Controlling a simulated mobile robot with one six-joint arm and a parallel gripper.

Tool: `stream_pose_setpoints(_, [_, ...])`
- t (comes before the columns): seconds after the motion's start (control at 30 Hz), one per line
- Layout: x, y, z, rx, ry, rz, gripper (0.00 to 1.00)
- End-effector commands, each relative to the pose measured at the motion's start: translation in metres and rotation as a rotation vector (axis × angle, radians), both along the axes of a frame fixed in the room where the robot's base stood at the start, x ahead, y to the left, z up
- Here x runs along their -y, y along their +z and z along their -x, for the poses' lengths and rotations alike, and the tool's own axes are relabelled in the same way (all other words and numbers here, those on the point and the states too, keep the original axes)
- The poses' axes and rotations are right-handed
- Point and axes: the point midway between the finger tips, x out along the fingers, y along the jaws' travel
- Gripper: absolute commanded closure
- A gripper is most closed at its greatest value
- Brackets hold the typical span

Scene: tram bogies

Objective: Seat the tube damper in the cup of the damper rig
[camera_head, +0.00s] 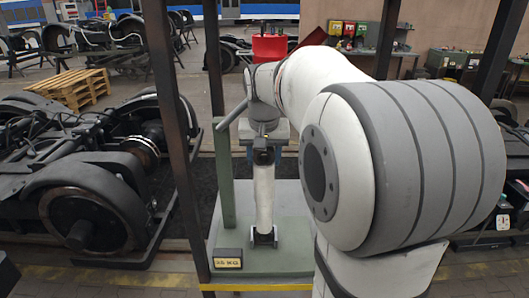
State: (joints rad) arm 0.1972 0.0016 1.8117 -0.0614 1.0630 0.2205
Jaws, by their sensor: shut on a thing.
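The tube damper (264,195) is a pale, upright tube in the middle of the head view. My gripper (263,150) is at its top end and shut on it; the arm partly hides the fingers. The damper rig (288,245) is a grey-green base with a green post (224,180) to the left of the tube. A small dark cup (264,239) with two sides stands on the base at the tube's lower end. The tube's foot lines up with the cup, but I cannot tell whether it is inside or just above it.
A yellow-edged plate marked in KG (228,259) sits at the base's front left. Dark frame uprights (178,120) stand on the left and right. A bogie (85,190) with large wheels lies at left, a wooden pallet (75,88) behind it. A workbench with coloured boxes (355,45) stands behind.

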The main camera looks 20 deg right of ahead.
Motion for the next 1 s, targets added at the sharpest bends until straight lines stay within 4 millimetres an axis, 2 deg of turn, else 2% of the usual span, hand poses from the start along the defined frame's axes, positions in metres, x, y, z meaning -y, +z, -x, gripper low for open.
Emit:
stream_pose_setpoints(0.33, [0.000, -0.002, 0.000, 0.004, 0.001, 0.001, 1.00])
stream_pose_setpoints(0.37, [-0.001, -0.003, 0.000, 0.000, 0.001, 0.000, 0.49])
stream_pose_setpoints(0.6, [-0.001, -0.003, 0.000, 0.000, 0.001, 0.000, 0.29])
stream_pose_setpoints(0.87, [-0.001, -0.001, 0.000, 0.000, 0.002, 0.000, 0.29])
stream_pose_setpoints(1.0, [-0.002, 0.011, 0.002, 0.003, 0.002, 0.001, 0.29])
